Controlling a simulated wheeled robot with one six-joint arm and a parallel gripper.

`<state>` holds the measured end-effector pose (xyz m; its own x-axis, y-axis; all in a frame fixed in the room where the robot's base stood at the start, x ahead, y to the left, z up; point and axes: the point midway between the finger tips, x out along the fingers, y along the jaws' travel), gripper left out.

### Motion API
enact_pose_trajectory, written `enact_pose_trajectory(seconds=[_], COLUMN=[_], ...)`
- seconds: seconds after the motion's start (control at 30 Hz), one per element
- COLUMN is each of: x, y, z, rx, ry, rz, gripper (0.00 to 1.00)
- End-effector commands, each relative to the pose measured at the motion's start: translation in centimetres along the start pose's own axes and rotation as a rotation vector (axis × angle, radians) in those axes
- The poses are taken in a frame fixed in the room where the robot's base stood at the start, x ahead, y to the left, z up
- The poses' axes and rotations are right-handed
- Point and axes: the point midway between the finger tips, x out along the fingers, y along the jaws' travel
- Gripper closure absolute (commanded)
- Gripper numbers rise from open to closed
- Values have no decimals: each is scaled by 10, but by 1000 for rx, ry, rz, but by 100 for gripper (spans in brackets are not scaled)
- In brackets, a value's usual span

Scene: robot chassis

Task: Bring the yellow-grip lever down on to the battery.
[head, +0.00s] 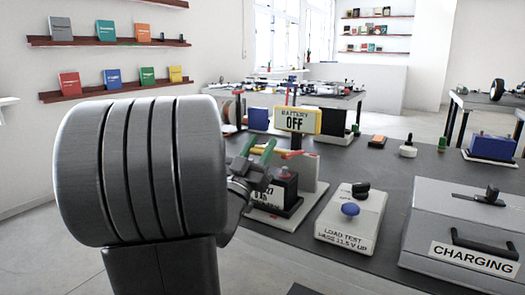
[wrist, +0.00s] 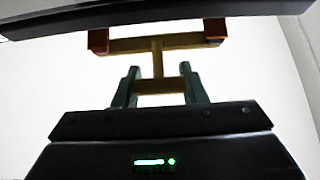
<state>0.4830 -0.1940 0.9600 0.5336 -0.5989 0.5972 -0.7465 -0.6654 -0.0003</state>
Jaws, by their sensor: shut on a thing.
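The battery (head: 286,188) is a dark block with a red cap on top, standing on a pale base in the middle of the head view. My gripper (head: 258,148), with green fingers, is just left of and above it. In the wrist view my gripper (wrist: 162,76) is shut on the lower yellow bar of the lever (wrist: 155,45), which has an upper yellow crossbar with red ends. In the head view a small part of the lever (head: 286,153) shows beside the fingers, raised above the battery. My forearm and fingers hide much of the lever and the battery's left side.
A yellow sign reading BATTERY OFF (head: 297,120) stands behind the battery. A white load-test box (head: 345,228) with a blue knob is right of it, and a grey CHARGING case (head: 460,228) is farther right.

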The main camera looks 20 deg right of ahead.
Motion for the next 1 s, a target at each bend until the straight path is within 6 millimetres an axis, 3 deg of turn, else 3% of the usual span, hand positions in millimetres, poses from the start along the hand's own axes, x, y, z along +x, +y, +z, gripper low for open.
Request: enact_pose_trajectory(seconds=[0.67,0.7,0.8,1.0], x=[-9,-9,-8,-8], y=[0,0,0,0], z=[5,5,6,6], rx=[0,0,0,0], ry=[0,0,-1,-1], rz=[0,0,0,0], gripper=[100,60,41,40])
